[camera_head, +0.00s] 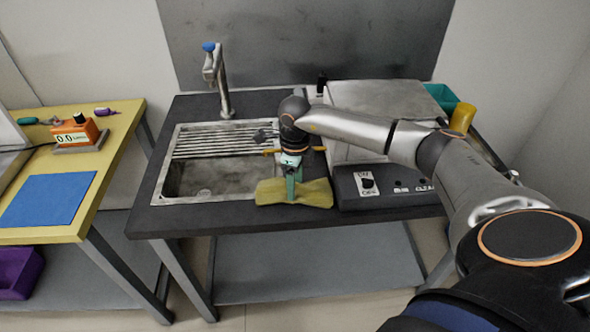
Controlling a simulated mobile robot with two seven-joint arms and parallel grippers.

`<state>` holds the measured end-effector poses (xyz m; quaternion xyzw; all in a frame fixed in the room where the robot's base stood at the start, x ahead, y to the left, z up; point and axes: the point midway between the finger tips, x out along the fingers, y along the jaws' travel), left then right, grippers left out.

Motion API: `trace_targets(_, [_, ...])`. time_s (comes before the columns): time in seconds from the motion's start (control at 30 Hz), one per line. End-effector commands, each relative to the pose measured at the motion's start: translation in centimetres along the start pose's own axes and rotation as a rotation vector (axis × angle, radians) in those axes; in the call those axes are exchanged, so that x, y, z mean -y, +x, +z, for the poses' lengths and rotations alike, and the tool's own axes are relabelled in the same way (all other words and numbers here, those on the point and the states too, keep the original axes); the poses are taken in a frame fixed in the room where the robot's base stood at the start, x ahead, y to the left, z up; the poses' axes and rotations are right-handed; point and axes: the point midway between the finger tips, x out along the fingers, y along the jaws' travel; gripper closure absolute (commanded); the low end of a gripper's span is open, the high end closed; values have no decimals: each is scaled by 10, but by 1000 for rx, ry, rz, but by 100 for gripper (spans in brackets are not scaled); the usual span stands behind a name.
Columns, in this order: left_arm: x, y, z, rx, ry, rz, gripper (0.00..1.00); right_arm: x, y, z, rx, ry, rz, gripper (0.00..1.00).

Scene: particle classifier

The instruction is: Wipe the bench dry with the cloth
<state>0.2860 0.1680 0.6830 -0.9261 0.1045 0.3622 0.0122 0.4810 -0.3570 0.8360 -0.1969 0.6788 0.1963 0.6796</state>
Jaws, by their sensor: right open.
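The fingers hide a narrow strip of the cloth. No water can be made out on the bench. My left gripper is out of view.
A metal sink (180,181) with a tap (214,75) is left of the cloth. A grey box-like device (370,188) with a front switch stands close on the right. A yellow table (110,150) with a blue mat (48,201) and orange scale (76,135) stands left.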

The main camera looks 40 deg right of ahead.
Motion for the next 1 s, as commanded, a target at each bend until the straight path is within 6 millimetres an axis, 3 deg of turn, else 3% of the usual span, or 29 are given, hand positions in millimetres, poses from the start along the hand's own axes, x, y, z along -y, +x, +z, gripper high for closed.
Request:
trace_targets(0.83, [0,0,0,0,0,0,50,0,2,-1,-5,0,1,98])
trace_targets(1.0, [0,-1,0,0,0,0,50,-1,-1,-1,-4,0,1,100])
